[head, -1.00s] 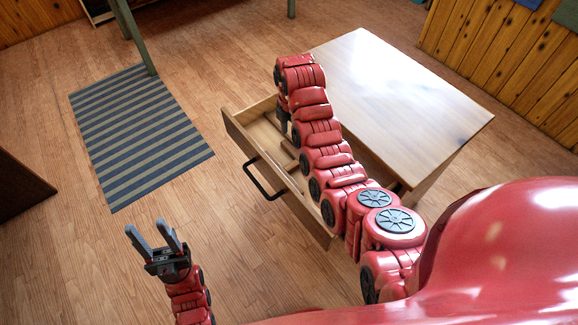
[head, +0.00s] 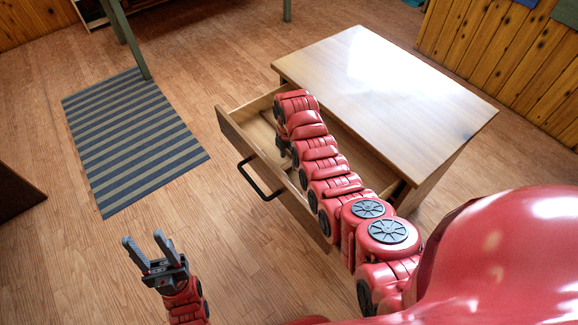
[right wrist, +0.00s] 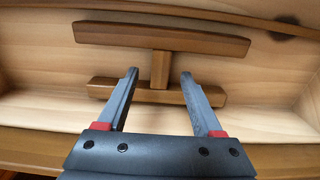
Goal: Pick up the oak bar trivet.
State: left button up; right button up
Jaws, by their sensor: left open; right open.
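The oak bar trivet (right wrist: 160,69) lies in the open drawer (head: 262,147). In the right wrist view it is a brown wooden H shape, two parallel bars joined by a short crosspiece. My right gripper (right wrist: 159,74) is open, its fingers pointing into the drawer, with the crosspiece showing between the fingertips. The fingers overlap the nearer bar in the picture; I cannot tell whether they touch it. In the head view my right arm hides most of the trivet and gripper. My left gripper (head: 143,239) is open and empty, over the floor at the lower left.
The drawer has a black handle (head: 262,180) and is pulled out from a wooden cabinet (head: 390,90) with a bare top. A striped rug (head: 135,140) lies on the floor to the left. The floor between rug and drawer is clear.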

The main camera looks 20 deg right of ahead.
aim_at(289, 167)
notch_tip(289, 167, down, 2)
jog(key=shift+f, duration=0.15)
grip_shut()
dwell(0.3)
